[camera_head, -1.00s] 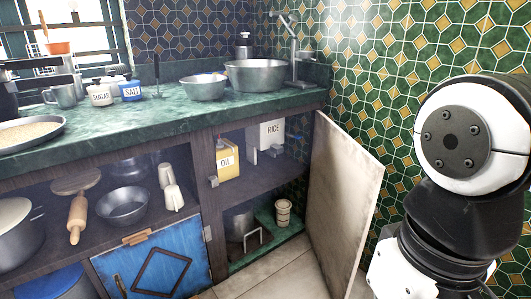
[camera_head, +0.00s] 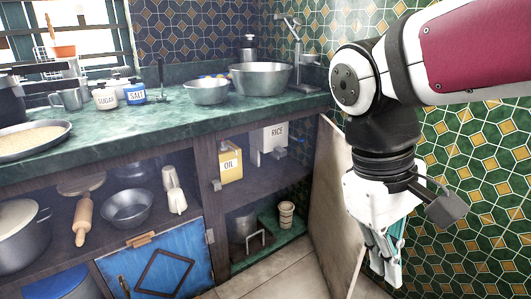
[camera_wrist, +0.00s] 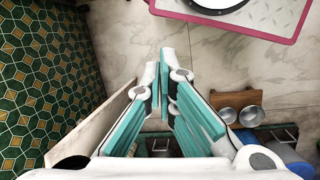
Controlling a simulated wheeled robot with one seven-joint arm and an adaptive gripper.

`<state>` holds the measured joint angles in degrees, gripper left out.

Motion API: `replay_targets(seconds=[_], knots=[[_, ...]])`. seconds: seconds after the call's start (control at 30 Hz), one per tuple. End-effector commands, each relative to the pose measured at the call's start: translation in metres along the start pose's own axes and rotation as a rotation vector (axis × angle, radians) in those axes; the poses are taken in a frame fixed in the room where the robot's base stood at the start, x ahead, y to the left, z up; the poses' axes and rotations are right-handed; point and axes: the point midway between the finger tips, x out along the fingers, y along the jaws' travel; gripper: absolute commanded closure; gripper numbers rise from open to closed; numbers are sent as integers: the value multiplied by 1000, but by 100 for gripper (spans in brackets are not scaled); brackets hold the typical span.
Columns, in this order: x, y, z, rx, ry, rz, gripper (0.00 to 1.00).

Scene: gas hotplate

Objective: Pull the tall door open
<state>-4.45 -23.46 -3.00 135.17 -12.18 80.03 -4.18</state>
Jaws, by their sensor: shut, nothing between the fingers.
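The tall door (camera_head: 335,205) is a plain cream panel hinged at the right end of the counter. It stands swung well open, and the compartment behind it is exposed. It also shows in the wrist view as a slanting pale panel (camera_wrist: 93,128), left of my fingers. My gripper (camera_head: 388,278) points down in front of the door's free edge and hides part of it in the head view. In the wrist view my gripper (camera_wrist: 163,75) has its teal-padded fingers shut with nothing held. They are close to the door's free edge; I cannot tell if they touch it.
The green and gold tiled wall (camera_head: 465,200) stands right of the door, with some floor between in the wrist view. A blue low door (camera_head: 155,275) is at the lower left. An oil can (camera_head: 231,160) and rice box (camera_head: 270,137) stand on the shelf. Pale floor tiles are clear.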

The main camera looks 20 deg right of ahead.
Motion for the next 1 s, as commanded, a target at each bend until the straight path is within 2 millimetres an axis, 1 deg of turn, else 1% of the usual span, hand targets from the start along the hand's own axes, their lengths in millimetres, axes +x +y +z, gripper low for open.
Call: replay_targets(seconds=[0.03,0.2,0.47,0.6,0.77,1.0], knots=[[-7,9,-12,-32,-40,26,100],[-21,38,-50,-140,-159,127,100],[-28,75,-117,-311,-348,287,100],[-25,90,-154,-405,-454,378,100],[-18,104,-197,-516,-580,487,100],[3,114,-260,-684,-774,659,100]])
